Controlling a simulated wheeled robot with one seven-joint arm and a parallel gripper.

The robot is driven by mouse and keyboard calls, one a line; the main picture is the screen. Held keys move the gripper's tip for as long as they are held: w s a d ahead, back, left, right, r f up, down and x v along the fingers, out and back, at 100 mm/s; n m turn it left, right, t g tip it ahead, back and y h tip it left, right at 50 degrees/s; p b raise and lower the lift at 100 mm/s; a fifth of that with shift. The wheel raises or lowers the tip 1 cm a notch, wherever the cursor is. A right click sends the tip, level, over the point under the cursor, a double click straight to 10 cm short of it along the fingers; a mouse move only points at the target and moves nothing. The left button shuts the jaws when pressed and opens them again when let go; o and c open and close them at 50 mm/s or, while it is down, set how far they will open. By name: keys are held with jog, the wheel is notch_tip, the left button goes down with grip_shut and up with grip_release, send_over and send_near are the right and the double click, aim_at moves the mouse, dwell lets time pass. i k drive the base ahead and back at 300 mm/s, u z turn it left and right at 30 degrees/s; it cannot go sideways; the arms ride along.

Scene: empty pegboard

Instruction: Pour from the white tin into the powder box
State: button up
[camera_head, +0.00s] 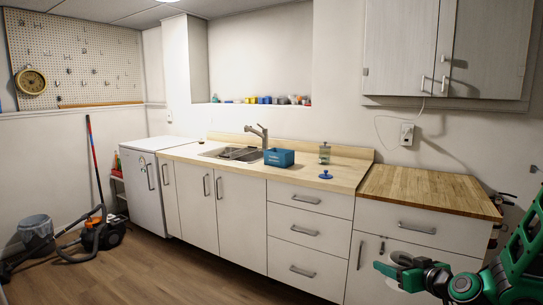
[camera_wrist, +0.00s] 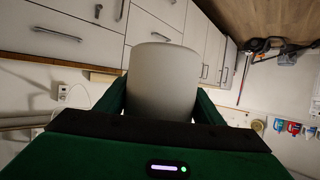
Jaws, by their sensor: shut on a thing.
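The white tin (camera_wrist: 162,85) is a plain pale cylinder between the two green fingers of my gripper (camera_wrist: 162,105) in the wrist view. My gripper also shows at the lower right of the head view (camera_head: 400,272), shut on the tin, in front of the white cabinets and below counter height. The tin is hard to make out there against the white doors, and its opening and contents do not show. A blue box (camera_head: 279,158), which seems to be the powder box, stands on the counter right of the sink, well apart from my gripper. Its inside is hidden.
A glass jar (camera_head: 324,153) and a small blue lid-like piece (camera_head: 326,175) stand on the counter (camera_head: 225,162) right of the box. The faucet (camera_head: 262,135) rises behind the box's left side. A wooden worktop (camera_head: 430,193) at right is clear. A vacuum cleaner (camera_head: 103,233) stands at left.

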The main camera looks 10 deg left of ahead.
aim_at(279, 158)
jog(key=u, duration=0.55)
jog(key=i, duration=2.05)
jog(key=z, duration=0.45)
